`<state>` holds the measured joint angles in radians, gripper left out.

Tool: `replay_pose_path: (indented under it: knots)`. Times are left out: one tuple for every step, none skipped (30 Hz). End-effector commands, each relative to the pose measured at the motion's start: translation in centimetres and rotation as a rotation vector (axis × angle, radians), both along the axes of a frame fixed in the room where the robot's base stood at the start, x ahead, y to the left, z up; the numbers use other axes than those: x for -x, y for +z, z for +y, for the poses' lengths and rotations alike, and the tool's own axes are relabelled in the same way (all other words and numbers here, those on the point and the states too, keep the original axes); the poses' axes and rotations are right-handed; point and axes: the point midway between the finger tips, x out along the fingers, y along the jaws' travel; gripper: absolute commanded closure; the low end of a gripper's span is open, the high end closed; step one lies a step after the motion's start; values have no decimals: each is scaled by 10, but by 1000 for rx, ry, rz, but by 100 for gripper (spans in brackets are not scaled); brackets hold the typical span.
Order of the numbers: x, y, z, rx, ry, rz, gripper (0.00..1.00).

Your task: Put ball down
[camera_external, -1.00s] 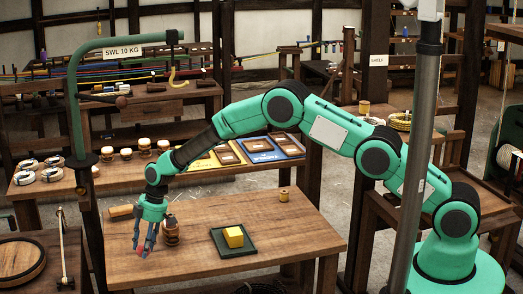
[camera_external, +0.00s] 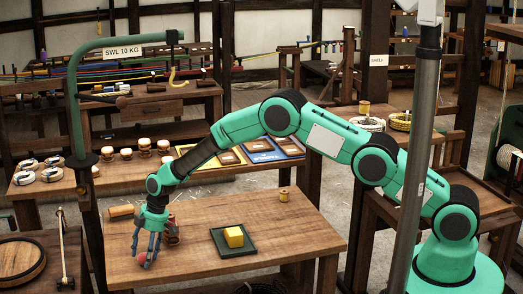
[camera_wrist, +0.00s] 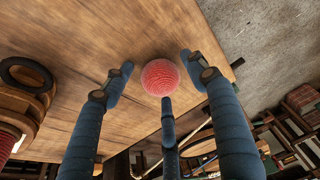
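A red ball (camera_wrist: 160,77) sits on the wooden table (camera_wrist: 110,40), between my fingers in the wrist view. In the outside view the ball (camera_external: 148,263) is near the table's front left, partly hidden by my fingers. My three-fingered gripper (camera_external: 147,250) is low over it, pointing down. Its fingers are spread, with clear gaps between the two side fingertips and the ball. The third fingertip is close to the ball; I cannot tell whether it touches.
A wooden turned piece (camera_external: 171,235) stands just right of my gripper. A small spool (camera_external: 284,194) stands at the back. A green hook stand (camera_external: 76,130) rises at the left.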

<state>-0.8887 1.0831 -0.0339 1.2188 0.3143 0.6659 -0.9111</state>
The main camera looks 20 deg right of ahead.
Motion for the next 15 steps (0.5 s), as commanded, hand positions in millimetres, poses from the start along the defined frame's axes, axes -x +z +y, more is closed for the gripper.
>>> replay_pose_path:
  knots:
    - [0, 0, 0, 0, 0, 0, 42]
    - [0, 0, 0, 0, 0, 0, 42]
    - [0, 0, 0, 0, 0, 0, 42]
    - [0, 0, 0, 0, 0, 0, 42]
    - [0, 0, 0, 0, 0, 0, 42]
    - [0, 0, 0, 0, 0, 0, 42]
    - [0, 1, 0, 0, 0, 0, 42]
    - [0, 1, 0, 0, 0, 0, 42]
    - [0, 1, 0, 0, 0, 0, 42]
    - [0, 2, 0, 0, 0, 0, 42]
    - [0, 2, 0, 0, 0, 0, 42]
    - [0, 4, 0, 0, 0, 0, 42]
    - [0, 5, 0, -1, 0, 0, 42]
    - [0, 7, 0, -1, 0, -1, 42]
    - [0, 9, -1, -1, 0, -1, 42]
